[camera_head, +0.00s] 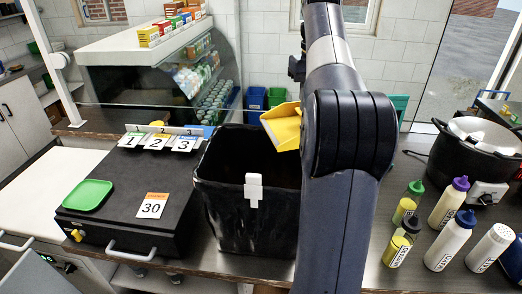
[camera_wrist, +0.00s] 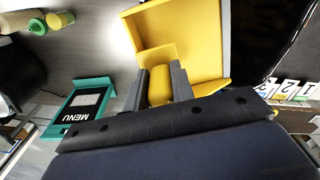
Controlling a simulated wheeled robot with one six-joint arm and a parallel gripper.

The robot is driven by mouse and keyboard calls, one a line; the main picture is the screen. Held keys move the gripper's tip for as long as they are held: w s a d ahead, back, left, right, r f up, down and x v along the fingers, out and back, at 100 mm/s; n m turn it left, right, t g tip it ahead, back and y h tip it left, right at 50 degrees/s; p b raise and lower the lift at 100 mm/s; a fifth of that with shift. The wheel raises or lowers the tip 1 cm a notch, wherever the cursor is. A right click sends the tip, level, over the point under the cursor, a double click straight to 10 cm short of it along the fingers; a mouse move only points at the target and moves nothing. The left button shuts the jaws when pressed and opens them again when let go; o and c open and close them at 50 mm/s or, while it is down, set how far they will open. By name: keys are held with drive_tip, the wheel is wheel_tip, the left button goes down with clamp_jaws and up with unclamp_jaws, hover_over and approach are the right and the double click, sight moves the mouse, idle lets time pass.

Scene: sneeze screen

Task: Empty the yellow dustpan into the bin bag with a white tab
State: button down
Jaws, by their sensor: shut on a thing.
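The yellow dustpan (camera_head: 283,127) is in the air near the upper right rim of the black bin bag (camera_head: 222,217). The bag stands open on the counter and has a white tab (camera_head: 253,190) on its front. In the wrist view my gripper (camera_wrist: 160,88) is shut on the handle of the dustpan (camera_wrist: 197,38). The pan's tray extends away from the fingers, and I cannot tell what lies in it. In the head view my arm hides the gripper and part of the dustpan. The bag's inside looks dark.
Several bottles (camera_head: 448,203) and a black pot (camera_head: 473,150) stand at the right. A glass screen runs behind the counter. A green menu holder (camera_wrist: 82,104) shows in the wrist view.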

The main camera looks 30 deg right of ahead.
drive_tip(key=s+r, duration=0.1)
drive_tip(key=s+a+r, duration=0.1)
drive_tip(key=s, duration=0.1)
drive_tip(key=s+r, duration=0.1)
drive_tip(key=shift+s+a, duration=0.15)
drive_tip(key=shift+s, duration=0.15)
